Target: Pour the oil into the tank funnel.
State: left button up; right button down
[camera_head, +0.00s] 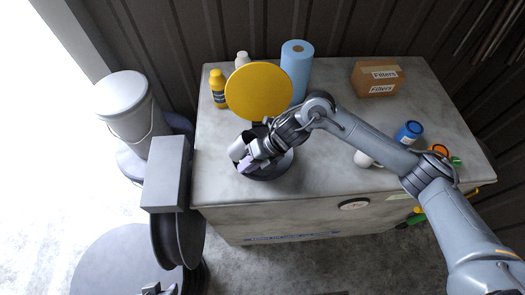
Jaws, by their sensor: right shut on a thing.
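My right gripper (252,164) is shut on a white container (237,149), which is tilted and partly hidden by the fingers. It is held over or at the left side of a dark round pan (276,172) on the bench. I cannot tell whether the container touches the pan. A large yellow disc-shaped thing (258,92) stands just behind the gripper. I cannot tell whether it is the tank funnel. No oil stream can be made out. My left gripper cannot be made out.
On the grey bench (330,185) stand a yellow bottle (219,92), a white bottle (242,60), a blue paper roll (296,68), a Filters box (377,79) and a blue-capped jar (409,132). A white bucket (124,108) stands left of the bench. The back right of the bench top has free room.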

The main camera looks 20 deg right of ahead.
jog(key=shift+d+r+y+b, duration=0.2)
jog(key=shift+y+b, duration=0.15)
jog(key=shift+y, duration=0.35)
jog(key=shift+f+y+b, duration=0.25)
jog(key=shift+y+b, duration=0.05)
jog(key=shift+b, duration=0.2)
jog(key=shift+f+t+y+b, duration=0.1)
jog(key=shift+t+y+b, duration=0.2)
jog(key=shift+y+b, duration=0.2)
jog(key=shift+r+y, duration=0.25)
jog(key=shift+y, duration=0.05)
jog(key=shift+r+y, duration=0.2)
jog(key=shift+y, duration=0.2)
jog(key=shift+r, duration=0.15)
jog(key=shift+d+f+y+b, duration=0.1)
jog(key=shift+f+y+b, duration=0.35)
jog(key=shift+y, duration=0.45)
jog(key=shift+t+y+b, duration=0.3)
jog(key=shift+b, duration=0.05)
jog(key=shift+d+r+y, duration=0.1)
jog(key=shift+r+y, duration=0.1)
jog(key=shift+y, duration=0.1)
